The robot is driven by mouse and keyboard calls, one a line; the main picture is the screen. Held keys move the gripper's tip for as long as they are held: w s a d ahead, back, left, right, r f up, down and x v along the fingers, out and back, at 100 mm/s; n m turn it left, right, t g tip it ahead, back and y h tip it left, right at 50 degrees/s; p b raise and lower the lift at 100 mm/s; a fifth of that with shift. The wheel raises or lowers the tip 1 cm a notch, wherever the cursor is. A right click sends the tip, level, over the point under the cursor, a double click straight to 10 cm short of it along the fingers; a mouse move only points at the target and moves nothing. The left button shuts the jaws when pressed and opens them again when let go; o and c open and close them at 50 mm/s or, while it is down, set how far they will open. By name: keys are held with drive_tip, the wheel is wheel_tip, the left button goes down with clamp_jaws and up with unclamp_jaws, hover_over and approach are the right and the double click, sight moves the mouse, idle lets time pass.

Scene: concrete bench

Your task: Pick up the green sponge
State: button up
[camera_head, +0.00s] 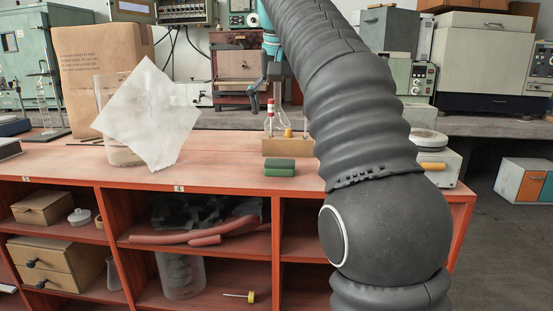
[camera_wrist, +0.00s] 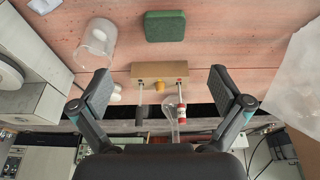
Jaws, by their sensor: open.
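The green sponge (camera_head: 280,167) lies flat on the red-brown bench top near its front edge, just in front of a small wooden block. In the wrist view the sponge (camera_wrist: 165,26) shows at the top centre, clear of the fingers. My gripper (camera_wrist: 160,88) is open and empty, its two dark fingers spread wide on either side of the wooden block's image. The sponge lies beyond the fingertips in that view, and nothing touches it.
The wooden block (camera_head: 288,147) holds glassware and coloured-topped items right behind the sponge. A white sheet (camera_head: 150,115) leans against a glass vessel at left. A clear beaker (camera_wrist: 97,42) lies beside the sponge in the wrist view. Bench top left of the sponge is clear.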

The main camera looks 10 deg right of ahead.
drive_tip(key=b, duration=0.2)
hover_over(280, 162)
drive_tip(key=s, duration=0.2)
wheel_tip(280, 162, down, 8)
drive_tip(key=shift+w+r, duration=0.15)
drive_tip(key=x, duration=0.1)
drive_tip(key=b+x, duration=0.1)
drive_tip(key=x, duration=0.2)
drive_tip(key=shift+a+b, duration=0.3)
drive_tip(key=shift+b, duration=0.05)
drive_tip(key=shift+w+f, duration=0.2)
drive_tip(key=shift+f, duration=0.5)
drive_tip(key=c, duration=0.7)
